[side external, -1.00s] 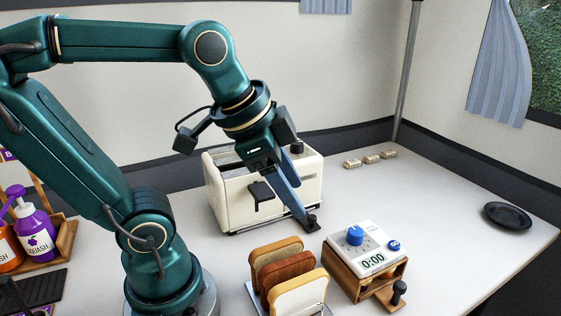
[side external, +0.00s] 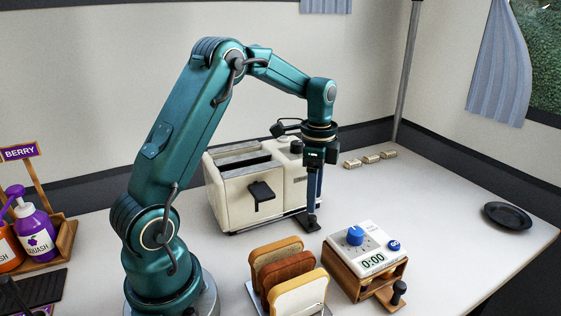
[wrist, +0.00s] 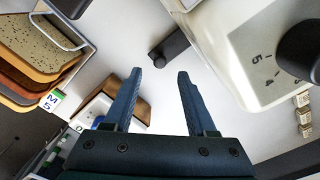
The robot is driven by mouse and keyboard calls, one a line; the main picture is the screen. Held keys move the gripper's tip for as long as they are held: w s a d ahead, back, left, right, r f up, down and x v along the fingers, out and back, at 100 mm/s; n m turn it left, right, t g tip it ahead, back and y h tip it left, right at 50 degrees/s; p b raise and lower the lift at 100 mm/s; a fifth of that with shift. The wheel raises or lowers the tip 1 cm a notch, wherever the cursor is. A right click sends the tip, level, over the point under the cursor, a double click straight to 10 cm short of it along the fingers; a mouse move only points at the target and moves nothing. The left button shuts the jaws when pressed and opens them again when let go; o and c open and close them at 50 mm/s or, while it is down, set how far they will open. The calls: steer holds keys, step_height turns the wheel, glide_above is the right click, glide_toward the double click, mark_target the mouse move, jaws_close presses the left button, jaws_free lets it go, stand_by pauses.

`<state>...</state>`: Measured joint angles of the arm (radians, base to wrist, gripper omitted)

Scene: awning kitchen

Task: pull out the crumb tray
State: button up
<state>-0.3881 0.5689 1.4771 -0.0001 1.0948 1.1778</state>
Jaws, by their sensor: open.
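The cream toaster (side external: 238,203) stands on the counter; its end face with a dial also fills the upper right of the wrist view (wrist: 235,45). The crumb tray shows as a dark handle (side external: 302,220) low at the toaster's right end. The handle appears as a dark bar (wrist: 170,47) just beyond my fingertips in the wrist view. My gripper (side external: 313,215) points straight down beside that end, its tips close to the handle. In the wrist view my gripper (wrist: 159,76) is open and empty. Whether the fingertips touch the handle I cannot tell.
A rack of bread slices (side external: 286,272) and a timer on a wooden box (side external: 365,262) stand in front of the toaster. Squash bottles (side external: 36,230) are at the left.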

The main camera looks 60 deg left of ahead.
mark_target(312, 216)
steer(key=shift+f, duration=2.5)
jaws_close()
